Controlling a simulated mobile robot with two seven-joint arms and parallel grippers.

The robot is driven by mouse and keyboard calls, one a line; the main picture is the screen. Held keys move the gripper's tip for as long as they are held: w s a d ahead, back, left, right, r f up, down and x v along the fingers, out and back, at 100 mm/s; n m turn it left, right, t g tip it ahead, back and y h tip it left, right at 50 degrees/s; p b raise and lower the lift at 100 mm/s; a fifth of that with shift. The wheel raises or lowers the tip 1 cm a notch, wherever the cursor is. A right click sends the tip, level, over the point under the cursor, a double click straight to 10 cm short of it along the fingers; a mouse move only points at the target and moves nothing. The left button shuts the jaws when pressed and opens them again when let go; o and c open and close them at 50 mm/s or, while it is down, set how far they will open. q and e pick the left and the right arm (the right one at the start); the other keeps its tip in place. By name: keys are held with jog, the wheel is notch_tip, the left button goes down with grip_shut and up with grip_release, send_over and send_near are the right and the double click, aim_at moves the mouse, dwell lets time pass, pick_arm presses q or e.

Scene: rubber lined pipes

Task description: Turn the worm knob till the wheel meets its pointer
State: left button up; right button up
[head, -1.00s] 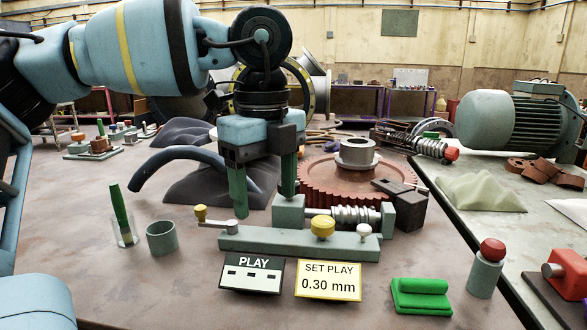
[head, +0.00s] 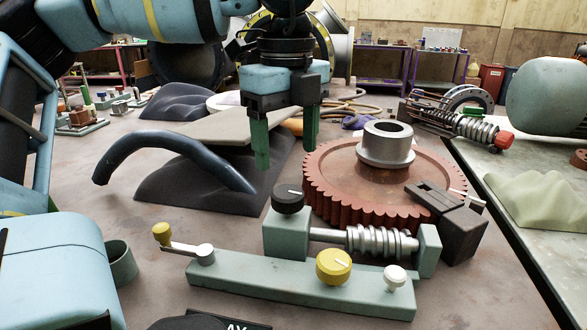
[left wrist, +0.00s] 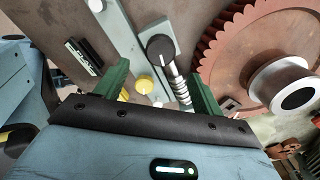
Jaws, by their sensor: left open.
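The worm knob (head: 288,198) is black with a white mark and sits on the pale green bearing block at the left end of the steel worm (head: 380,241). It also shows in the left wrist view (left wrist: 160,48). The red toothed wheel (head: 340,190) lies flat behind the worm. A dark block with a pale pointer-like tip (head: 470,198) stands at its right rim; the wheel's own mark is not clear. My left gripper (head: 286,158) is open and empty, its green fingers above and behind the knob, apart from it. My right gripper is not in view.
A pale green base bar (head: 290,285) with a yellow crank, a yellow knob (head: 333,266) and a white knob lies in front of the worm. A dark curved hose (head: 170,150) lies to the left. A green cup (head: 121,262) stands at lower left.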

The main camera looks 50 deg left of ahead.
aim_at(288, 191)
pick_arm(q)
jog(key=shift+f, duration=0.2)
notch_tip(288, 191, down, 7)
jog(key=shift+f+b, duration=0.15)
jog(key=shift+b, duration=0.3)
jog(key=c, duration=1)
